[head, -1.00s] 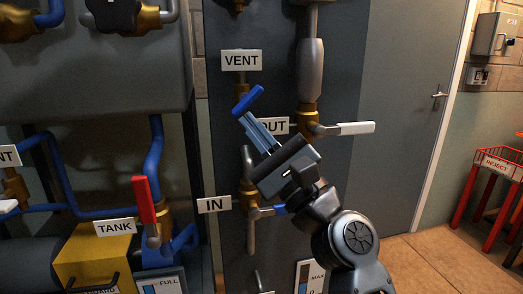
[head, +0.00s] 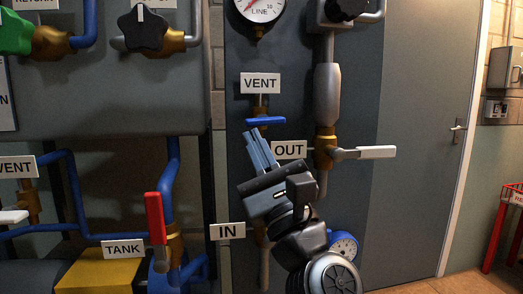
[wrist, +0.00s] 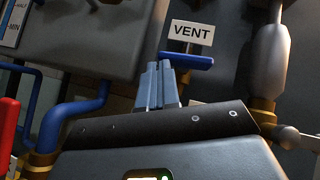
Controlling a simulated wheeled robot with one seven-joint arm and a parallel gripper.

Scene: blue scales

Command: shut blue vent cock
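The blue vent cock handle (head: 266,121) lies crosswise, about level, on its brass stem just under the VENT label (head: 260,83). It also shows in the wrist view as a blue bar (wrist: 187,60). My gripper (head: 254,134) is just below the handle, pointing up at its left part. In the wrist view the fingertips (wrist: 160,64) are close to the left end of the bar. The two fingers are together with nothing between them. I cannot tell whether they touch the handle.
To the right is the OUT valve with a white lever (head: 377,152) sticking out sideways and a thick grey pipe (head: 327,92). A red TANK lever (head: 155,218) stands upright at the left. The IN label (head: 227,231) is below left of my gripper.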

